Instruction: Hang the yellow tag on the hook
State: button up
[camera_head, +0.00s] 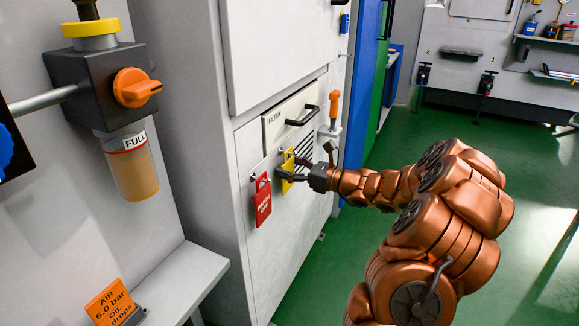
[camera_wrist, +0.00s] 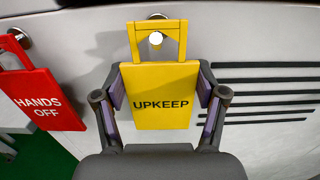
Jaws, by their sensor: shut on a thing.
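The yellow tag (camera_wrist: 165,110), marked UPKEEP, is held upright between the two fingers of my gripper (camera_wrist: 161,88) in the wrist view. A finger presses on each of its side edges. A silver hook (camera_wrist: 156,39) on the white panel has its round end showing inside the tag's square loop, just under the top bar. I cannot tell whether the bar rests on the hook. In the head view my gripper (camera_head: 292,171) is at the cabinet front with the yellow tag (camera_head: 287,164), partly hidden by the fingers.
A red tag (camera_wrist: 41,98), marked HANDS OFF, hangs close on the left; it also shows in the head view (camera_head: 263,204). Dark slots (camera_wrist: 265,92) lie on the right.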

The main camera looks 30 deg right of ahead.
jog(key=o, duration=1.1)
jog(key=v, duration=1.2)
jog(key=shift+d, duration=0.1)
